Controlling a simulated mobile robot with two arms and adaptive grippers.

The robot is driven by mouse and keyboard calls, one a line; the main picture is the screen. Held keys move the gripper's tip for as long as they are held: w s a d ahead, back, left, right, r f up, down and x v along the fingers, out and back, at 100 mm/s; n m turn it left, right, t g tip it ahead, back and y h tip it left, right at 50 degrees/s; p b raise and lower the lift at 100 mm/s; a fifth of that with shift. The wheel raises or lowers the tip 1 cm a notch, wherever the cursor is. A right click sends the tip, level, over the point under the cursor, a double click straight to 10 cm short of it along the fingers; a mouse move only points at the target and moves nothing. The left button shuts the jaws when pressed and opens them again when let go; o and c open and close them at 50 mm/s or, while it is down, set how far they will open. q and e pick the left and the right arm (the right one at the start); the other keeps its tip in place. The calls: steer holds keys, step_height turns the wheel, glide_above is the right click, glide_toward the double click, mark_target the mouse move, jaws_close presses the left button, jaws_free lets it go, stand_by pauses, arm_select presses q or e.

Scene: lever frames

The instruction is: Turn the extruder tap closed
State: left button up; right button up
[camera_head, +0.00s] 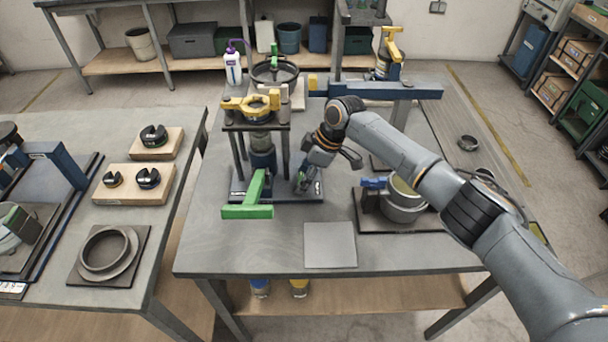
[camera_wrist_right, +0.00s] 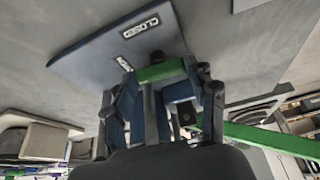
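The extruder (camera_head: 262,142) stands on the middle table, with a yellow part on top and a dark base plate (camera_head: 240,190) below. A green bar handle (camera_head: 247,211) reaches forward from it; a long green bar also shows at right in the right wrist view (camera_wrist_right: 262,138). My right gripper (camera_head: 301,184) is low over the right side of the base plate. In the wrist view, a short green piece (camera_wrist_right: 161,72) lies across its fingertips. I cannot tell whether the fingers grip it. A "CLOSED" label (camera_wrist_right: 141,25) is on the plate just beyond. My left gripper is out of view.
A grey square plate (camera_head: 330,245) lies at the table front. A round metal pot (camera_head: 404,205) on a dark base stands to the right, under my right forearm. A black pan (camera_head: 275,72) and a white bottle (camera_head: 233,66) are behind. A side table (camera_head: 60,225) stands left.

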steer(key=shift+c, duration=1)
